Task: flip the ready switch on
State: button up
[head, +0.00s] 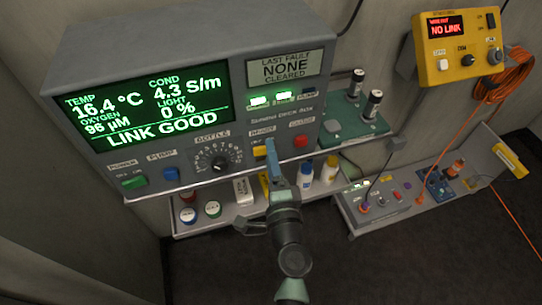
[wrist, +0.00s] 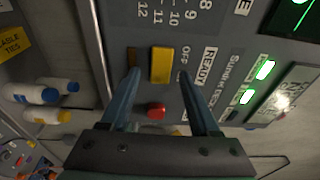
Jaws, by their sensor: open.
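The ready switch (head: 259,152) is a yellow block low on the front of the grey deck box (head: 240,62), right of the round dial. In the wrist view the yellow switch (wrist: 162,65) shows beside the printed words OFF and READY, with a dark slot on its left. My gripper (head: 272,150) is at the box front, close to the switch. In the wrist view my gripper (wrist: 158,75) is open and empty, its fingers either side of the switch. I cannot tell whether a finger touches it.
A red button (head: 301,141) sits right of the switch and a dial (head: 219,161) left of it. The box's screen (head: 148,104) reads LINK GOOD. Two green lamps are lit. Bottles stand on a shelf (head: 240,215) below. A yellow box (head: 458,62) reading NO LINK hangs at right.

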grip_shut()
dwell(0.3)
jog(key=y, duration=0.1)
jog(key=n+y+b, duration=0.1)
jog(key=n+g+y+b, duration=0.1)
jog(key=shift+w+d, duration=0.2)
jog(key=shift+d, duration=0.05)
dwell(0.3)
grip_release()
